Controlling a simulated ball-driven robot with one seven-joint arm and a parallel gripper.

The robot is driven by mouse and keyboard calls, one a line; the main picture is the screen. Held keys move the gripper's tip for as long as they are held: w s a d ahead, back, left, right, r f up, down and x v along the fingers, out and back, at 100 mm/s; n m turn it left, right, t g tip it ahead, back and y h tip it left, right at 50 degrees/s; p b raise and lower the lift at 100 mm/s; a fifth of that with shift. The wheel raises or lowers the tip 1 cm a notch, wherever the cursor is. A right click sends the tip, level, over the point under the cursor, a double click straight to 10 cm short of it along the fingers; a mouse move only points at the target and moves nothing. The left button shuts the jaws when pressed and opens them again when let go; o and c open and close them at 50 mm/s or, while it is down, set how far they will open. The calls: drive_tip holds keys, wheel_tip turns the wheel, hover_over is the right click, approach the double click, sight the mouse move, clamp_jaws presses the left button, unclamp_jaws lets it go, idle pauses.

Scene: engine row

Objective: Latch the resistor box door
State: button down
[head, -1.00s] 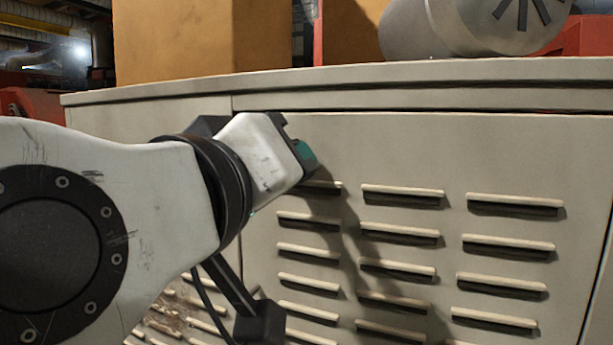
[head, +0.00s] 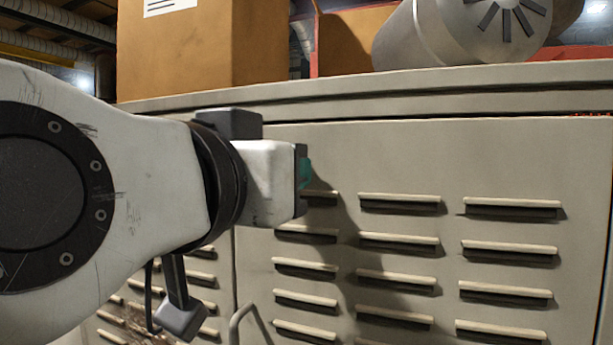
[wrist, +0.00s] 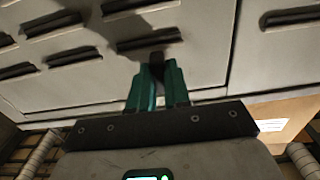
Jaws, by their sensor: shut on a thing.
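The resistor box door (head: 450,150) is a beige louvred panel; it looks flush with the cabinet front in the head view. The door also fills much of the wrist view (wrist: 190,85). My gripper (wrist: 157,78) has teal fingers, close together at the panel near its top edge. They are shut on a small dark piece (wrist: 157,62), which looks like a latch part; its shape is mostly hidden. In the head view my gripper (head: 305,172) points right against the upper left of the door, its fingertips mostly hidden by its own body.
A curved grey handle (head: 239,322) shows low at the door's left edge. Another louvred panel (head: 205,300) lies left of it, partly behind my arm.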

drive_tip(key=shift+w+f, duration=0.1)
idle(0.3)
drive_tip(key=c, duration=1.1)
unclamp_jaws()
drive_tip(key=b+v, duration=0.1)
drive_tip(key=v, duration=0.9)
drive_tip(key=shift+s+a, duration=0.1)
drive_tip(key=shift+s, duration=0.25)
